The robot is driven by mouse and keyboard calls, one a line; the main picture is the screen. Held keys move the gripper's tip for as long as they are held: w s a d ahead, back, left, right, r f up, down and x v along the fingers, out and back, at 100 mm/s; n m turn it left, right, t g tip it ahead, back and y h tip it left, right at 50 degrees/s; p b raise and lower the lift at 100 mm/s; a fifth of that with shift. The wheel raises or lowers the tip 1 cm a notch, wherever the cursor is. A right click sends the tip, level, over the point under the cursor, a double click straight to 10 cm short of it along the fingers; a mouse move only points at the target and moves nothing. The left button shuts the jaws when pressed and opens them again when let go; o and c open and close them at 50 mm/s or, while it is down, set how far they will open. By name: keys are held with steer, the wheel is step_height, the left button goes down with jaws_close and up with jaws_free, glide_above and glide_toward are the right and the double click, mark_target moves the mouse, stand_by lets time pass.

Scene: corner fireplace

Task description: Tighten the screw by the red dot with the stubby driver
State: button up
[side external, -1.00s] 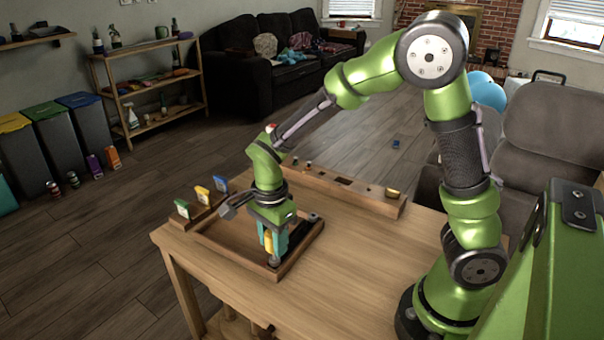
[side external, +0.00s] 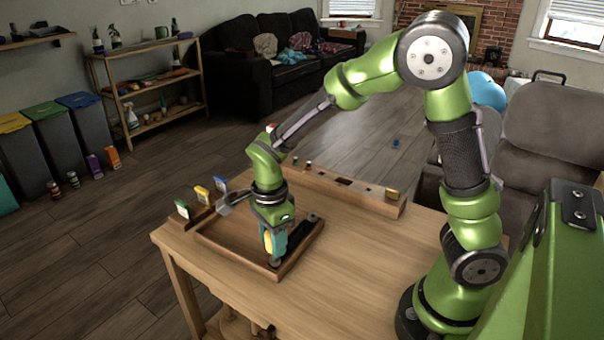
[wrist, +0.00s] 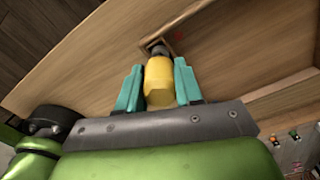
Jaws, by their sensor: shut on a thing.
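My gripper (side external: 273,246) points down over the near corner of a shallow wooden tray (side external: 236,259). Its teal fingers are shut on the stubby driver's yellow handle (wrist: 159,82), which also shows in the side view (side external: 268,242). In the wrist view the driver's far end meets a dark round piece (wrist: 159,49) at the tray corner. I cannot tell whether this is the screw head or part of the driver, nor whether the tip is seated. A small red dot (wrist: 179,36) lies just right of it on the wood.
Green, yellow and blue cards (side external: 202,194) stand at the tray's left. A long wooden rack (side external: 370,203) with small items lies behind. The tabletop (side external: 345,255) right of the tray is clear.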

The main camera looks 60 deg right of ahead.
steer(key=shift+r, duration=2.5)
